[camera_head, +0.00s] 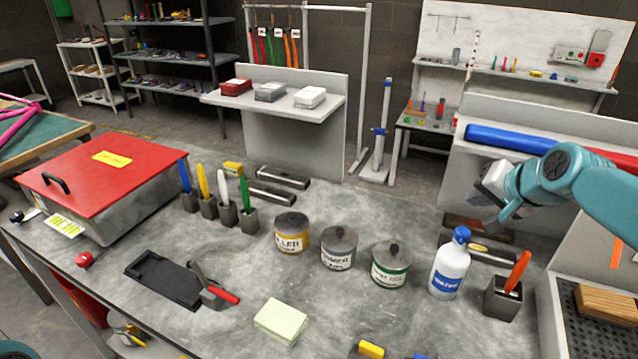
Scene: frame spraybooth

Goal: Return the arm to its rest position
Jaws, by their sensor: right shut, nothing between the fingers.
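My right arm (580,180) comes in from the right edge in teal. Its gripper (497,210) is shut and empty, held in the air above the back right of the grey workbench (360,312). It is above and right of the white bottle with a blue cap (450,265), apart from it. My left gripper is not in view.
A red-lidded box (100,170) stands at the left. Three lidded tins (340,248) stand mid-bench. A holder with an orange-handled tool (503,297) is below the gripper. A blue roll (510,139) lies behind it. Bare bench shows at front centre.

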